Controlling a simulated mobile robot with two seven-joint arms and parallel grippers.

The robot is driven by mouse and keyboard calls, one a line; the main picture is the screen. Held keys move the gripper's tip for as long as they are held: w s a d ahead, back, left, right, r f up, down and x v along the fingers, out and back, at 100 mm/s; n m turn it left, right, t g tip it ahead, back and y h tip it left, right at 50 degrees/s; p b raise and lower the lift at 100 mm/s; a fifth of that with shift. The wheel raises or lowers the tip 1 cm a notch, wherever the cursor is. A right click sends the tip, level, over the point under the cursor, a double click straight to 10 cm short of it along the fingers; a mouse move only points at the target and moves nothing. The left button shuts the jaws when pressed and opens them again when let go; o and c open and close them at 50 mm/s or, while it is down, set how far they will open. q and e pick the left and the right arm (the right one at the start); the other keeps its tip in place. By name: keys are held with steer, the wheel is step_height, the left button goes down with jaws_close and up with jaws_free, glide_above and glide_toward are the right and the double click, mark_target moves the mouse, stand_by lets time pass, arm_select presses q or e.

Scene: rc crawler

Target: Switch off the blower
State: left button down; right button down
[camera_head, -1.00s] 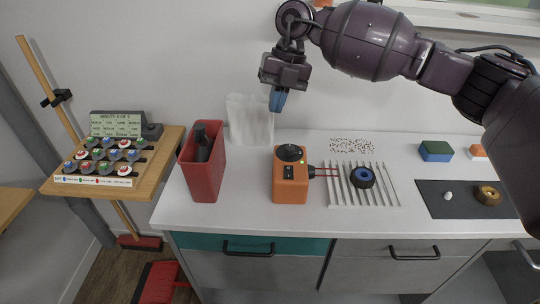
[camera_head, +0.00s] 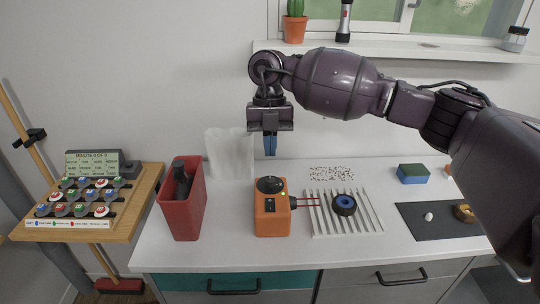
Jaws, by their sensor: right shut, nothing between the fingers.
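The blower is an orange box (camera_head: 271,215) on the white counter, with a black round dial on top, a small green light beside the dial and a dark switch on its front. A red-lined nozzle points right from it toward a black wheel with a blue hub (camera_head: 344,204) on a white slatted rack. My right gripper (camera_head: 270,152) points down above and behind the blower, apart from it. Its blue fingertips are together and empty. My left gripper is out of view.
A red bin (camera_head: 182,207) with a dark bottle stands left of the blower, a whitish bag (camera_head: 229,155) behind. A windowsill (camera_head: 400,45) with a cactus runs above my arm.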

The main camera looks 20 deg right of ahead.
mark_target(270, 200)
steer(key=x, duration=0.7)
steer(key=w+x, duration=0.1)
steer(key=x, duration=0.3)
steer(key=shift+d, duration=0.2)
steer(key=shift+f+b, duration=0.3)
steer(key=shift+f, duration=0.1)
steer(key=shift+w+f, duration=0.1)
steer(key=shift+f, duration=0.1)
steer(key=shift+w+f, duration=0.15)
steer(key=shift+f, duration=0.25)
